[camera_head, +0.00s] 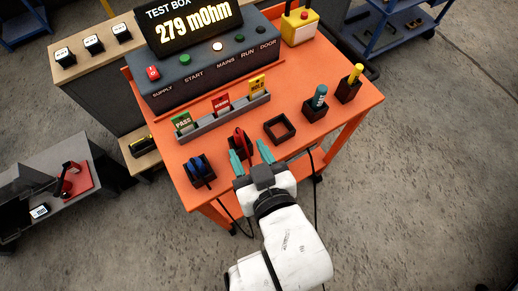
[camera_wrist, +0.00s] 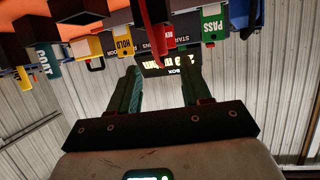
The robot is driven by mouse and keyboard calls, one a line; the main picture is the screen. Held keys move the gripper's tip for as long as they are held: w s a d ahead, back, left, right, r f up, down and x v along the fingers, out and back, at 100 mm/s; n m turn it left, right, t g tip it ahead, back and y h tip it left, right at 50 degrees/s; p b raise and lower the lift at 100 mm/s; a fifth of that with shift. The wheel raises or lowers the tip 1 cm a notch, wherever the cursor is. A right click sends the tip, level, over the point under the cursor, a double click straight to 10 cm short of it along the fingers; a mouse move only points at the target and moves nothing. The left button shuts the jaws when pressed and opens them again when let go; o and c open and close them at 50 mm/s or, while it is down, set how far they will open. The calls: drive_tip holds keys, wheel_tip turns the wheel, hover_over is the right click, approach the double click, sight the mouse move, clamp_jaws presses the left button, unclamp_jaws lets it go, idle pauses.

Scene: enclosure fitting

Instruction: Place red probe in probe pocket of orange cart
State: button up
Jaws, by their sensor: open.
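The red item that looks like the red probe (camera_head: 239,138) stands in a black pocket (camera_head: 240,153) near the front edge of the orange cart (camera_head: 345,110). My gripper (camera_head: 249,154) is open at this front edge, its teal fingers spread just in front of the red item. In the wrist view the red probe (camera_wrist: 150,30) is above and between the spread fingers (camera_wrist: 157,88), not clasped. An empty black square pocket (camera_head: 280,121) is just right of it. Which pocket is the probe pocket I cannot tell.
A blue item (camera_head: 198,166) sits in a pocket at left; a teal one (camera_head: 319,98) and a yellow one (camera_head: 355,74) are in pockets at right. Behind are a tag rack (camera_head: 225,118) and the test box (camera_head: 215,65). Another red thing (camera_head: 70,183) is on the left bench.

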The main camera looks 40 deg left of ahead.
drive_tip(key=v, duration=0.5)
drive_tip(key=shift+s+d+r, duration=0.2)
drive_tip(key=shift+d, duration=0.1)
drive_tip(key=w+d+f+m+h, duration=0.35)
drive_tip(key=d+f, duration=0.25)
drive_tip(key=d, duration=0.5)
drive_tip(key=w+d+f+m+h, duration=0.25)
drive_tip(key=d+f+h, duration=0.3)
drive_tip(key=d, duration=0.45)
drive_tip(key=s+d+f+m+g+h, duration=0.1)
drive_tip(key=s+d+f+m+g, duration=0.2)
drive_tip(key=d, duration=0.5)
drive_tip(key=s+d+f+m+g+h, duration=0.2)
drive_tip(key=s+d+f+m+g, duration=0.1)
drive_tip(key=s+d, duration=0.5)
drive_tip(key=shift+s+d+f, duration=0.3)
drive_tip(key=shift+d+f, duration=0.05)
drive_tip(key=shift+f, duration=0.5)
drive_tip(key=shift+c, duration=0.5)
